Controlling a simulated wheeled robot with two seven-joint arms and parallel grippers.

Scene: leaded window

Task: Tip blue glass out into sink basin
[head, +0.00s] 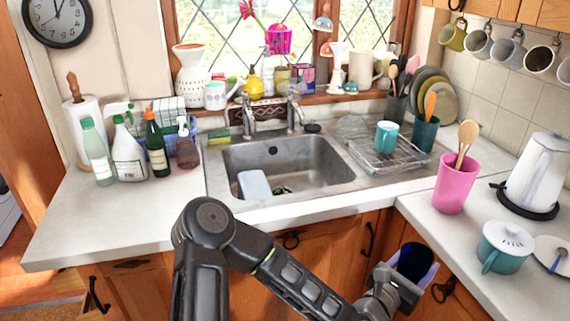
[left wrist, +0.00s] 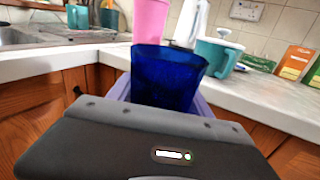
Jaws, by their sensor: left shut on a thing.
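The blue glass (head: 413,259) is in front of the counter's inner corner, to the right of and nearer than the sink basin (head: 318,158). My left gripper (head: 412,279) is shut on the glass. In the left wrist view the glass (left wrist: 168,78) stands about upright, mouth up, between the pale purple fingers of my left gripper (left wrist: 165,103). Its contents cannot be made out. The steel basin holds a pale blue-white board-like item (head: 255,186) and some small dark things. My right gripper is not in view.
A pink utensil pot (head: 456,184), a teal lidded pot (head: 505,247) and a white kettle (head: 540,172) stand on the right counter. A wire rack (head: 390,156) with a teal mug is right of the basin. Two taps (head: 292,110) rise behind it. The front-left counter is clear.

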